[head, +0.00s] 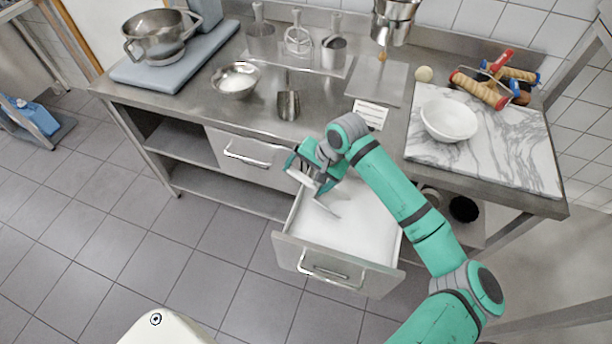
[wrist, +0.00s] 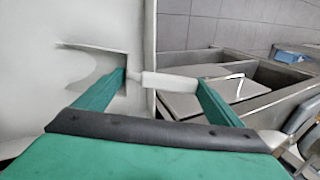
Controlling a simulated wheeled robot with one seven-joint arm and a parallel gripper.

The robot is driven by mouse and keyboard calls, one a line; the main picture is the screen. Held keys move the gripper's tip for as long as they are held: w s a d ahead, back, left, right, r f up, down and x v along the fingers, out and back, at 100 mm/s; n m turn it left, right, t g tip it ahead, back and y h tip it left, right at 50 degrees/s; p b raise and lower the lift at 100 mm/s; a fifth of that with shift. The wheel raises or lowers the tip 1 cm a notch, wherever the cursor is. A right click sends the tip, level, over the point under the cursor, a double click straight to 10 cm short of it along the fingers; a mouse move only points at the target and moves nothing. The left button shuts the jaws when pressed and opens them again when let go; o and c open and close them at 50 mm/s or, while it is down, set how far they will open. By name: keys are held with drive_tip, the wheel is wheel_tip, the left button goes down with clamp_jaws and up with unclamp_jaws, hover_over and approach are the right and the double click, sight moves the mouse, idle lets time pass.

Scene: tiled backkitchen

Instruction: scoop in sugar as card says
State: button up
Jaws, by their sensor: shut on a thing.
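My gripper (head: 318,176) is over the pulled-out drawer (head: 293,256), near its far left corner. White sugar (head: 350,225) fills the drawer like a bin. The gripper is shut on the pale handle of a scoop (head: 327,205); in the wrist view the scoop handle (wrist: 168,82) lies between the two green fingertips (wrist: 160,88). The scoop's head points into the drawer; I cannot tell whether it touches the sugar. The card (head: 371,113) lies on the counter's front edge, its writing too small to read. A steel bowl (head: 235,80) stands on the counter with something pale inside.
A metal scoop (head: 288,104) lies on the counter. A white bowl (head: 449,118) stands on a marble slab (head: 530,160), with rolling pins (head: 482,88) behind. A closed drawer (head: 245,158) is left of the open one.

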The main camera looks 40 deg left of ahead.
sight(317, 188)
drive_tip(key=shift+f, duration=0.25)
drive_tip(key=shift+d, duration=0.15)
idle(0.3)
drive_tip(key=shift+w+d+r, duration=0.1)
drive_tip(key=shift+w+d, duration=0.05)
drive_tip(key=shift+d, duration=0.25)
drive_tip(key=shift+d, duration=0.25)
drive_tip(key=shift+d+f, duration=0.2)
drive_tip(key=shift+d, duration=0.2)
drive_tip(key=shift+w+d, duration=0.1)
drive_tip(key=shift+d, duration=0.15)
drive_tip(key=shift+d, duration=0.35)
